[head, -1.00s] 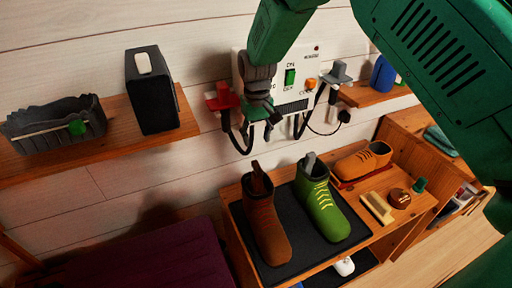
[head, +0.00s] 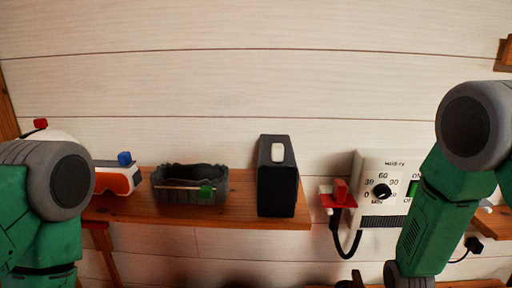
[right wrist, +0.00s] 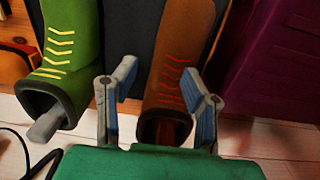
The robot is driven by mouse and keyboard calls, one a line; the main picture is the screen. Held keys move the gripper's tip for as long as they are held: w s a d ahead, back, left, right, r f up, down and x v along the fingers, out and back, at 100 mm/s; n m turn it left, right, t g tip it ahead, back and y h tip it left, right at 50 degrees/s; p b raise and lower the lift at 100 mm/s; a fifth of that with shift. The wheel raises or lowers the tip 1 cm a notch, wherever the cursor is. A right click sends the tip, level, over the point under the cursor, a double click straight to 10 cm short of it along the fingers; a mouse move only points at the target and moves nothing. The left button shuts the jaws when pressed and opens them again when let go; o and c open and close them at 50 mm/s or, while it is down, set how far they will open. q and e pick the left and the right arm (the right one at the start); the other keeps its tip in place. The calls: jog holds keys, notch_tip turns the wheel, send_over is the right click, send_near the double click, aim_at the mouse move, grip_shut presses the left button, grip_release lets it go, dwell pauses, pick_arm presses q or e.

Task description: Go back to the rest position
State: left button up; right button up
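My right gripper (right wrist: 160,95) is open in the right wrist view, with its two fingers apart and nothing between the tips.
A white control panel (head: 378,170) with a dial and a red clip (head: 338,196) is on the wall. A purple cloth item (right wrist: 270,60) lies right of the boots.

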jog(key=s+a+f, duration=0.1)
jog(key=s+f, duration=0.1)
jog(key=s, duration=1.1)
jog(key=s+a+f, duration=0.1)
jog(key=s+f, duration=0.1)
jog(key=s, duration=1)
notch_tip(320, 180, down, 14)
jog(key=w+n+b, duration=0.1)
jog(key=w+b, duration=0.1)
jog(key=b, duration=1.2)
jog(key=shift+w+a+r+n+t+y+b, duration=0.15)
jog(key=shift+w+a+n+t+y+b, duration=0.15)
jog(key=shift+w+n+t+b, duration=0.1)
